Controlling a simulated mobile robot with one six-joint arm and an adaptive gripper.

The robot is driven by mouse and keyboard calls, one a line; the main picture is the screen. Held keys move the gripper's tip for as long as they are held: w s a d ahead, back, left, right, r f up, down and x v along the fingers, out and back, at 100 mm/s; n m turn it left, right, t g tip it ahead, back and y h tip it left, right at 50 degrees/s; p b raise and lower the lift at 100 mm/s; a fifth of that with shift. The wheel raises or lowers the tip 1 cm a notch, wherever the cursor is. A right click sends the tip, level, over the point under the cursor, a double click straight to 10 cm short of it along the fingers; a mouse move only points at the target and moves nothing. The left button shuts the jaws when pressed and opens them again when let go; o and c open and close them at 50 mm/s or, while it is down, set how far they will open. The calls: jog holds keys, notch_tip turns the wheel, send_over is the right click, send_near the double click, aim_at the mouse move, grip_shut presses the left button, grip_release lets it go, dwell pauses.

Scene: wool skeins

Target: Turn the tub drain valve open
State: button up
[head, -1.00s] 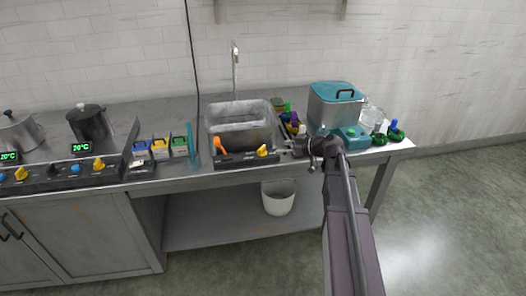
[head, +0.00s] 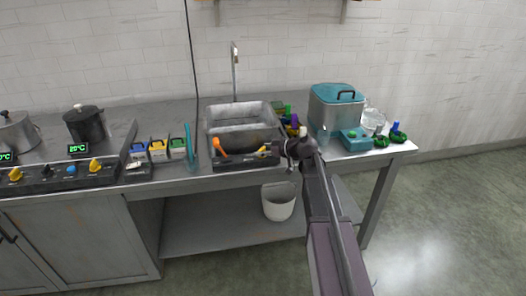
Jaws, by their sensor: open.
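The metal tub (head: 213,122) is set in the counter under a tall faucet (head: 235,70). I cannot tell from the picture which is the drain valve or how far either is turned. My gripper (head: 268,152) is open, its fingers at the yellow knob's right side. Whether they touch the knob is too small to tell. The gripper body hides the right end of the panel.
Small coloured boxes (head: 159,149) and a stove panel (head: 60,178) lie left. A white bucket (head: 278,205) stands on the lower shelf.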

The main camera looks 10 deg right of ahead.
jog(key=c, duration=0.9)
jog(key=shift+s+m+t+h, duration=0.15)
jog(key=shift+m+t+h, duration=0.25)
jog(key=shift+m+h, duration=0.1)
jog(key=shift+a+m+t+h, duration=0.15)
jog(key=shift+m+t+h, duration=0.65)
jog(key=shift+m+h, duration=0.35)
jog(key=shift+m+t+h, duration=0.7)
jog(key=shift+m+h, duration=0.75)
jog(key=shift+m+t+h, duration=0.3)
jog(key=shift+m+h, duration=1.5)
jog(key=shift+h, duration=0.3)
